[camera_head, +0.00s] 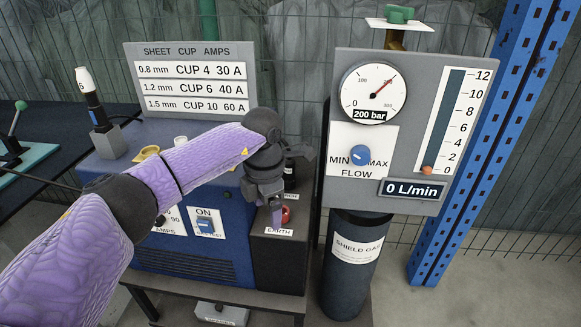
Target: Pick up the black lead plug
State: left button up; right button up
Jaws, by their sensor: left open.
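My left gripper (277,210) points down over the dark box at the right end of the blue welding machine. It is open, and its fingertips are just above the EARTH label, beside a red round part (285,214). A black upright piece with a pale band (289,178) stands right behind the gripper and is partly hidden by it. It looks like the black lead plug, but I cannot tell for sure. I cannot tell whether the fingers touch anything. My right gripper is not in view.
The blue machine (190,262) has an ON switch (205,225). A grey gauge panel (398,218) and a dark SHIELD GAS cylinder (350,285) stand close on the right. A torch (95,110) stands at the left. A blue post (470,175) rises at far right.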

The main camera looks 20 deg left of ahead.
aim_at(289, 172)
jog(key=i+j, duration=0.15)
jog(key=i, duration=0.3)
jog(key=i+j, duration=0.2)
jog(key=i, duration=0.25)
